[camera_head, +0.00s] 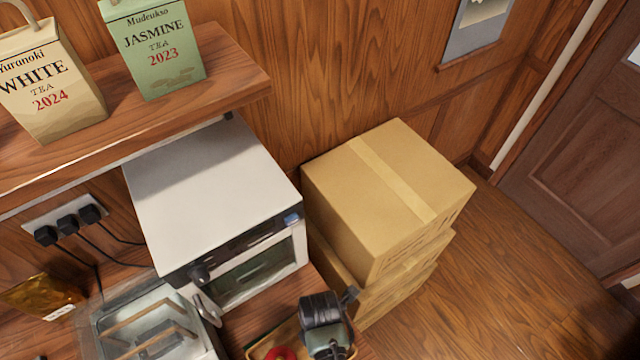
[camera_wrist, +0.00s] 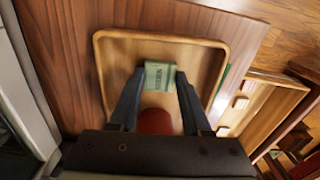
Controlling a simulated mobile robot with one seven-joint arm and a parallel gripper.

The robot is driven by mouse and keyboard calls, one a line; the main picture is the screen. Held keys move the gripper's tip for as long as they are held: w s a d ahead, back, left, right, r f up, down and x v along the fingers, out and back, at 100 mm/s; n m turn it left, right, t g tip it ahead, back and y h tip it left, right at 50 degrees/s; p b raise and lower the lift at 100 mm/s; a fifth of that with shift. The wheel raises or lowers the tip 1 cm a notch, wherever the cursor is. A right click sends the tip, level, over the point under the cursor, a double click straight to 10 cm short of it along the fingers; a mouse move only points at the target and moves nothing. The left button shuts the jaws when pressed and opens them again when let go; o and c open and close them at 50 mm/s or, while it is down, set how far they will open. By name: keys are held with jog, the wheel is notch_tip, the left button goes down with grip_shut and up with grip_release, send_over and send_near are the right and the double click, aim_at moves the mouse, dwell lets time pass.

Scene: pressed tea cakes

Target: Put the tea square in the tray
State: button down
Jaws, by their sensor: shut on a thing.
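The green tea square (camera_wrist: 160,76) is between my gripper's (camera_wrist: 160,82) fingertips in the wrist view, and the jaws are shut on it. It shows over the wooden tray (camera_wrist: 113,70), inside the rim. I cannot tell whether it touches the tray floor. A dark red round thing (camera_wrist: 154,122) shows in the tray area, nearer my wrist and partly hidden by it. In the head view my gripper (camera_head: 326,325) is at the bottom edge, over the right part of the tray (camera_head: 262,343). The tea square is hidden there.
A white oven (camera_head: 215,190) and a glass-topped case (camera_head: 150,325) stand left of the tray. Cardboard boxes (camera_head: 385,195) are stacked beyond it. Tea bags stand on the shelf (camera_head: 230,85). Another wooden holder (camera_wrist: 262,98) with pale blocks is right of the tray.

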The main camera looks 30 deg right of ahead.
jog(key=shift+f, duration=0.2)
jog(key=shift+c, duration=1.8)
grip_release()
notch_tip(320, 180, up, 12)
jog(key=shift+r+b, duration=0.15)
jog(key=shift+b, duration=0.15)
jog(key=shift+s, duration=0.1)
